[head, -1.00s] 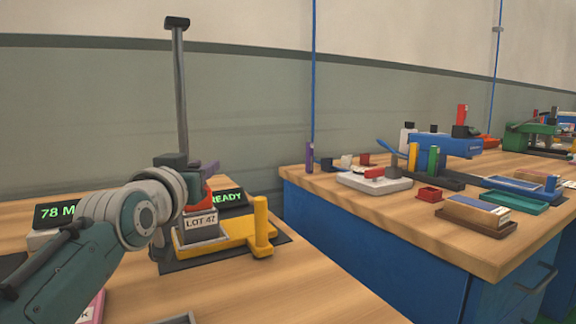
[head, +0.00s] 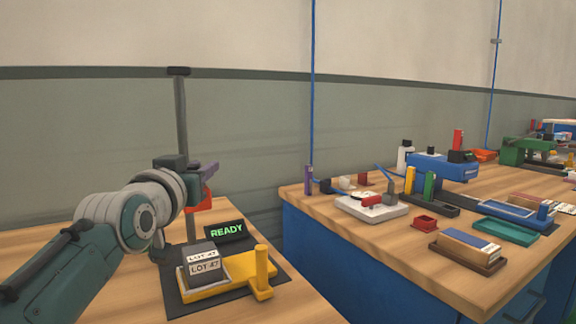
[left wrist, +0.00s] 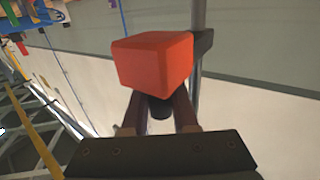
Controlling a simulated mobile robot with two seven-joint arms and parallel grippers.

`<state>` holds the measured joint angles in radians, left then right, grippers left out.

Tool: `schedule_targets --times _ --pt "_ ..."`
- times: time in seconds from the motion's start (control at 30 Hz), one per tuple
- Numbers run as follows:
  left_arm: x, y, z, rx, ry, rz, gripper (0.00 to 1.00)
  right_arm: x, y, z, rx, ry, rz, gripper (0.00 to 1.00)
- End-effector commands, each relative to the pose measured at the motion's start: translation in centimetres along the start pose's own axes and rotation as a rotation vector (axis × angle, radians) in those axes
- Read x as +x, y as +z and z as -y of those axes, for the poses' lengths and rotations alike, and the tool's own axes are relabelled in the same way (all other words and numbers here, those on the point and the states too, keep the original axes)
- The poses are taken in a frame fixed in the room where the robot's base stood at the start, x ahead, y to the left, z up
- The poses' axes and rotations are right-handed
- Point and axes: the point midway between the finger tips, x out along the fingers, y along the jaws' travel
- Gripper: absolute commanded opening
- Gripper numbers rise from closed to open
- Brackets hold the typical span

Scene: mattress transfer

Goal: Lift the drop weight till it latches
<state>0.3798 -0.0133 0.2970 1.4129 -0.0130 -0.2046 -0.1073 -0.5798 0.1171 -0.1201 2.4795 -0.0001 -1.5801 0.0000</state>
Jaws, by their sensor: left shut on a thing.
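The drop weight's dark block (head: 170,162) sits on an upright grey post (head: 182,115), below the post's dark top cap. Its red-orange part (head: 200,204) shows beside my left gripper (head: 197,191), and the same part (left wrist: 150,62) fills the middle of the left wrist view. The left gripper is shut on it, with the post just behind. A purple piece (head: 209,170) sticks out beside the dark block. The wrist partly hides the weight and the grip. Whether it is latched cannot be told. The right gripper is out of view.
Below stand a grey block labelled LOT 47 (head: 202,252) and a yellow fixture (head: 262,284) on a dark mat. A second bench (head: 395,235) with trays and tools is at the right, across a gap.

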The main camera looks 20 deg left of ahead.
Motion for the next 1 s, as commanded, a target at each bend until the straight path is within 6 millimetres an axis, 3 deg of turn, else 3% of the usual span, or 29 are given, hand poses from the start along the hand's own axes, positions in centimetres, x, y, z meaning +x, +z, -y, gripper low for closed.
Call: schedule_targets --times 0.03,0.2,0.4,0.57,0.93,0.97,1.0 --pt "0.0 -3.2 0.0 0.001 0.0 -0.004 0.0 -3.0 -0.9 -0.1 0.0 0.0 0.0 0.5" --pt "0.0 -8.0 0.0 0.001 0.0 -0.005 0.0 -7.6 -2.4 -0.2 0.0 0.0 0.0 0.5" --pt "0.0 -12.1 0.0 0.001 0.0 -0.005 0.0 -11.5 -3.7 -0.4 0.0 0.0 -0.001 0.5" --pt "0.0 -13.4 0.0 0.001 0.0 -0.006 0.0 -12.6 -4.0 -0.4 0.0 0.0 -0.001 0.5" --pt "0.1 -13.8 -0.1 0.0 0.0 -0.019 0.0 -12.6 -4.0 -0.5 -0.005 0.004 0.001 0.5" --pt "0.1 -13.8 -0.1 0.0 0.0 -0.019 0.31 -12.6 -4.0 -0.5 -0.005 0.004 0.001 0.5" --pt "0.1 -13.8 -0.1 0.0 0.0 -0.018 0.35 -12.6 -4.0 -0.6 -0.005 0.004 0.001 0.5"
